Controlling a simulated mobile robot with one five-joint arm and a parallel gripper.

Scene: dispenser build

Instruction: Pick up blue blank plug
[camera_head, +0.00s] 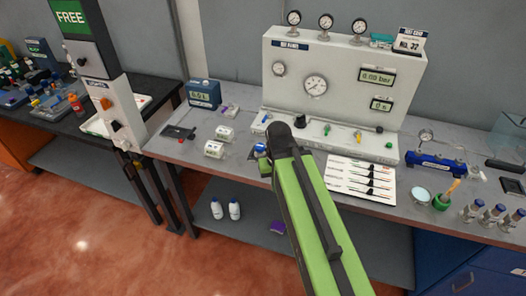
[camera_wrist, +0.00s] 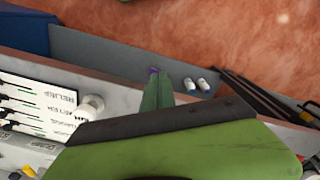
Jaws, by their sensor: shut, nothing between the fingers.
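I cannot make out a blue blank plug for certain in either view. A small item with blue on it (camera_head: 262,150) shows just left of my green arm's dark end in the head view, partly hidden and too small to name. My gripper (camera_wrist: 155,82) shows in the wrist view as two green fingers shut together with nothing between them. The fingers lie over the bench's front edge in that picture, with the lower shelf behind them. In the head view I cannot pick out the fingertips.
A gauge panel (camera_head: 345,75) stands at the bench's back. A white labelled card (camera_head: 360,180) lies right of my arm. White blocks (camera_head: 215,149) sit to its left, and a blue manifold (camera_head: 435,163) is at right. Two white bottles (camera_head: 226,209) stand on the lower shelf.

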